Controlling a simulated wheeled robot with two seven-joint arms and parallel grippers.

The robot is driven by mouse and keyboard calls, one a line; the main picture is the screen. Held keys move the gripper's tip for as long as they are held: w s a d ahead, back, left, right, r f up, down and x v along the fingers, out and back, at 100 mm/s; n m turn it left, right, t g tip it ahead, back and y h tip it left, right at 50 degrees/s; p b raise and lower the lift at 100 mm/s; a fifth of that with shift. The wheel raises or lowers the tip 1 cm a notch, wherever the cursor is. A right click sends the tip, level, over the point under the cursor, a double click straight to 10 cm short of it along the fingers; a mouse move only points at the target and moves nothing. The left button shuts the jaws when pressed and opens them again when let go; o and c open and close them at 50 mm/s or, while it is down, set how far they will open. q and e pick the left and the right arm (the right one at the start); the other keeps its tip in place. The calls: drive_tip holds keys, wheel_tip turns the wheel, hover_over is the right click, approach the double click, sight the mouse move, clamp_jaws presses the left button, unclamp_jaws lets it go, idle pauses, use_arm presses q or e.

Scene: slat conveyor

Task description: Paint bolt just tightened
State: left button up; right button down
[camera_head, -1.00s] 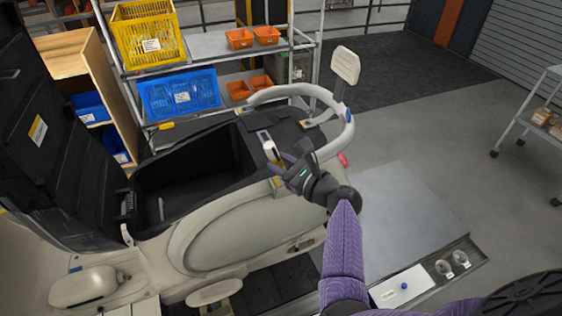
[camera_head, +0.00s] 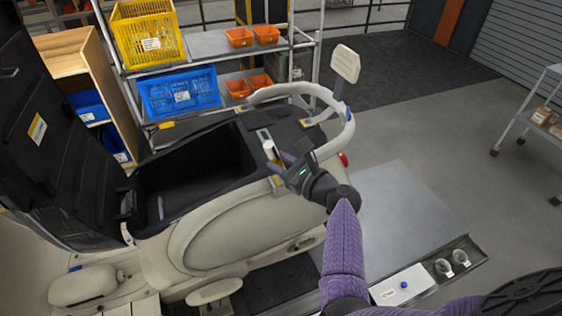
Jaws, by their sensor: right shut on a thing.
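My right gripper (camera_head: 283,166) reaches over the rear of a cream scooter body (camera_head: 235,225), inside the curved grab rail (camera_head: 345,133). It is shut on a small pale, marker-like piece (camera_head: 269,149), whose light end sticks up beyond the jaws. The jaws are close to the near end of the rail, beside the dark open storage well (camera_head: 190,180). The bolt is too small or hidden behind the gripper, and I cannot tell whether the marker touches it. My left gripper is not in view.
A rack with a yellow crate (camera_head: 148,35), a blue crate (camera_head: 180,92) and several orange bins stands behind. A raised black cover (camera_head: 50,140) is at the left. A grey platform (camera_head: 405,210) lies right, with a white tray (camera_head: 403,285) at its front edge.

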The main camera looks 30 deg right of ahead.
drive_tip(key=shift+w, duration=0.5)
idle(1.5)
drive_tip(key=shift+p, duration=0.3)
wheel_tip(320, 180, up, 6)
drive_tip(key=p, duration=0.6)
drive_tip(key=shift+r, duration=0.1)
